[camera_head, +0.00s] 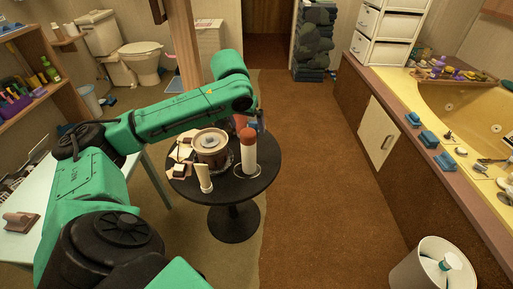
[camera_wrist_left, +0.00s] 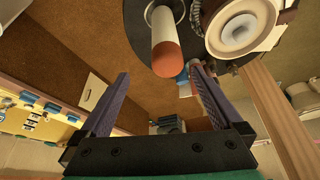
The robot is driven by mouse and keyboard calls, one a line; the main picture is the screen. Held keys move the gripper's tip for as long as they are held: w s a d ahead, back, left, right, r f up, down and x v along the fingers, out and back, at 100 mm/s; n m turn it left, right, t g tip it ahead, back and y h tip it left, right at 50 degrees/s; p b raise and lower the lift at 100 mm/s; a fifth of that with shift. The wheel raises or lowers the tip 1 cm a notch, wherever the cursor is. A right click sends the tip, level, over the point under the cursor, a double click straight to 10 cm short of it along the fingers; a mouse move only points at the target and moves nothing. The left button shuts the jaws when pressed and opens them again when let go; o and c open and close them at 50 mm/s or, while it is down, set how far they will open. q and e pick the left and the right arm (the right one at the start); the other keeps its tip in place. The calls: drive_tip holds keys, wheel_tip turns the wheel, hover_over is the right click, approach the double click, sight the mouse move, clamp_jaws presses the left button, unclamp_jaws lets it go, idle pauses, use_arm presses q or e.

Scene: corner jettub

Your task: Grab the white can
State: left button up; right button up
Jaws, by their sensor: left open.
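The white can (camera_head: 249,158) is a tall white cylinder with an orange-red top, standing upright on the small round black table (camera_head: 230,190). In the left wrist view, the can (camera_wrist_left: 165,38) shows at the top centre with its orange end toward the camera. My left gripper (camera_wrist_left: 159,71) is open, with its two dark fingers apart and nothing held between them. The can appears beyond the fingertips, apart from them. In the head view, my green left arm reaches over the table's far side and mostly hides the gripper. My right gripper is not in view.
A brown pot-like container (camera_head: 211,146) and a small cream tube (camera_head: 203,178) stand left of the can. A wooden post (camera_head: 184,45) rises behind the table. The brown carpet to the right is clear, up to the tub surround (camera_head: 372,115).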

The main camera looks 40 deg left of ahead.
sight(250, 143)
use_arm(q)
drive_tip(key=shift+n, duration=0.3)
drive_tip(key=b+x, duration=0.1)
drive_tip(key=x, duration=0.3)
drive_tip(key=b+x, duration=0.1)
drive_tip(key=x, duration=0.4)
drive_tip(key=a+b+x, duration=0.1)
drive_tip(key=x, duration=0.3)
drive_tip(key=shift+s+a+f, duration=0.2)
drive_tip(key=shift+f, duration=0.2)
drive_tip(key=shift+r, duration=0.1)
drive_tip(key=shift+c, duration=1.2)
clamp_jaws()
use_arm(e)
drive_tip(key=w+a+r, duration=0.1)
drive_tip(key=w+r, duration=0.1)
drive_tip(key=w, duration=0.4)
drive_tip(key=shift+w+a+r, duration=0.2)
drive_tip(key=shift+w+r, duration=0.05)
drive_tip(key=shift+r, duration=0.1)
use_arm(q)
drive_tip(key=shift+r, duration=0.1)
